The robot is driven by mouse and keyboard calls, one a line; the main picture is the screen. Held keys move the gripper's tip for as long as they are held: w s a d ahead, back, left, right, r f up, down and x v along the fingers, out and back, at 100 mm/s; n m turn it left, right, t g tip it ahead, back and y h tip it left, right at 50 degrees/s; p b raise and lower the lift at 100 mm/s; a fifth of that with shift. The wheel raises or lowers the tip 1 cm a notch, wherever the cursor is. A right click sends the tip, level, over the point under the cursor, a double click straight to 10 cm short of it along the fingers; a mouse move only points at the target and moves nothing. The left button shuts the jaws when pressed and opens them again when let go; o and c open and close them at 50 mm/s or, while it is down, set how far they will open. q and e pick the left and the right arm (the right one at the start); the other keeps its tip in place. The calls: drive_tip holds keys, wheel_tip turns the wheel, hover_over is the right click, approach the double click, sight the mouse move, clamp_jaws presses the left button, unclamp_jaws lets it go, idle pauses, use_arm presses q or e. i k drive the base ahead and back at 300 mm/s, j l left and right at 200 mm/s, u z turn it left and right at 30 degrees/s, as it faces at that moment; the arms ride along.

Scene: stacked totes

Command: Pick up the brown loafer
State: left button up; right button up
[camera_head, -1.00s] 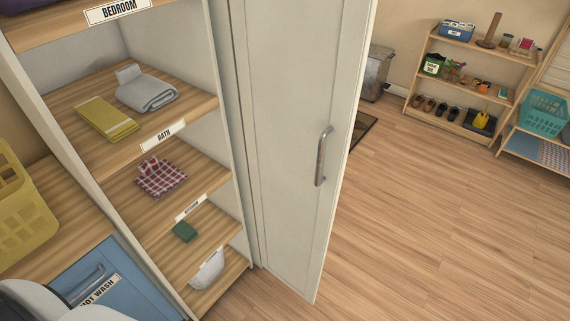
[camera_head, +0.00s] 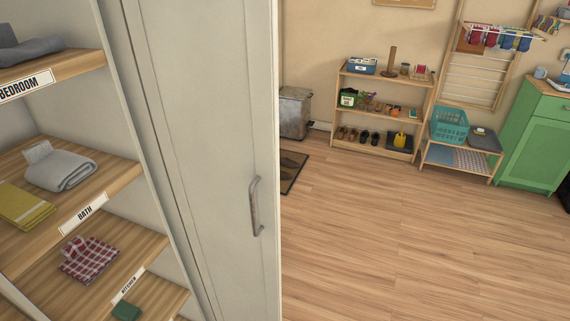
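Brown shoes (camera_head: 346,133) stand in the far view on the bottom shelf of a wooden rack (camera_head: 362,149), at its left. They are too small to tell which is a loafer. Dark shoes (camera_head: 370,138) stand to their right on the same shelf. Neither of my grippers is in view.
A white cabinet door (camera_head: 205,150) stands open at the left, beside linen shelves (camera_head: 120,180). A metal bin (camera_head: 294,112) and a dark mat (camera_head: 290,172) lie left of the rack. A teal basket (camera_head: 449,125) and green cabinet (camera_head: 535,140) stand right. The wooden floor (camera_head: 400,240) is clear.

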sight(284, 162)
drive_tip(key=i+l+z, duration=0.3)
drive_tip(key=i+l, duration=0.45)
drive_tip(key=i+l+z, duration=0.3)
drive_tip(key=i+l, duration=0.35)
drive_tip(key=i, duration=0.2)
drive_tip(key=i+j+u, duration=0.2)
drive_tip(key=i+u, duration=0.25)
drive_tip(key=i, duration=0.7)
drive_tip(key=i+l+u, duration=0.25)
drive_tip(key=i+u, duration=0.15)
drive_tip(key=i, duration=0.75)
